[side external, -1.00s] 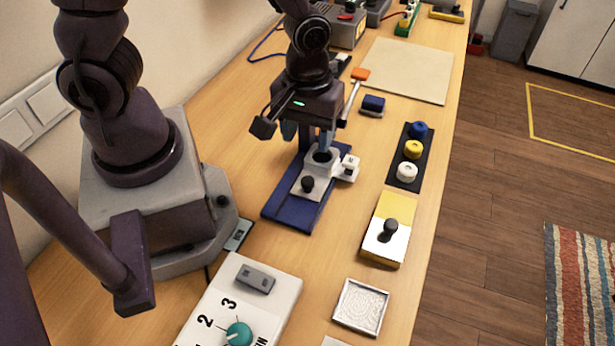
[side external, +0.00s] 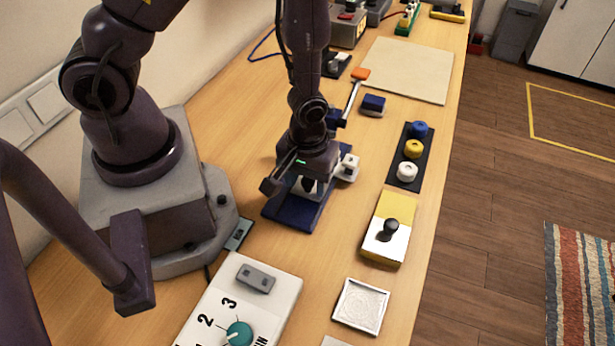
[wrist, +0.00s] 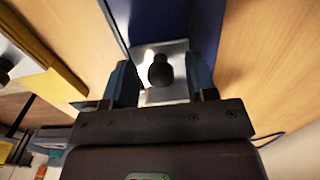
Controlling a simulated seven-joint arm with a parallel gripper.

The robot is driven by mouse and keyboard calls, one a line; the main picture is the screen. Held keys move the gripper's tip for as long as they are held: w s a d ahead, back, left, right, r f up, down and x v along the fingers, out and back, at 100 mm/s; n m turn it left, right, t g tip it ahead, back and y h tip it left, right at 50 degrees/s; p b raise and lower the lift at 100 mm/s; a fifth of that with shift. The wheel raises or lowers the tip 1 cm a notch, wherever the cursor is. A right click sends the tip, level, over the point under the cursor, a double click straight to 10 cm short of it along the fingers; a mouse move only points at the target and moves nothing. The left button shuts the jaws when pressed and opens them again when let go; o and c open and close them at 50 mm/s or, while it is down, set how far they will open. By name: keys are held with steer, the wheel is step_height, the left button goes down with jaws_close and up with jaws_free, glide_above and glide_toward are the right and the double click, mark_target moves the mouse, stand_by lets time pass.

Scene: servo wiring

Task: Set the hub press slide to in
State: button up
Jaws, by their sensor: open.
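The hub press has a blue base (side external: 290,213) on the wooden table, with a white part (side external: 348,168) showing at its right. Its slide is a light metal plate with a black knob (wrist: 160,70). In the wrist view, my gripper (wrist: 161,82) is open, with one blue-grey finger on each side of the knob and gaps between. In the side view, my gripper (side external: 307,184) is low over the slide and hides much of the press, including its hub seat.
A yellow-and-white box with a black knob (side external: 388,230) stands right of the press. A dark strip holds blue, yellow and white round pieces (side external: 411,149). A dial box (side external: 240,310) and a square metal tray (side external: 361,306) are nearer the camera. A pale board (side external: 410,70) lies behind.

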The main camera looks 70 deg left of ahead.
jaws_close()
steer(key=shift+w+a, duration=1.55)
steer(key=shift+w, duration=0.05)
jaws_free()
steer(key=shift+r, duration=0.15)
step_height(320, 180, up, 13)
steer(key=shift+s, duration=0.1)
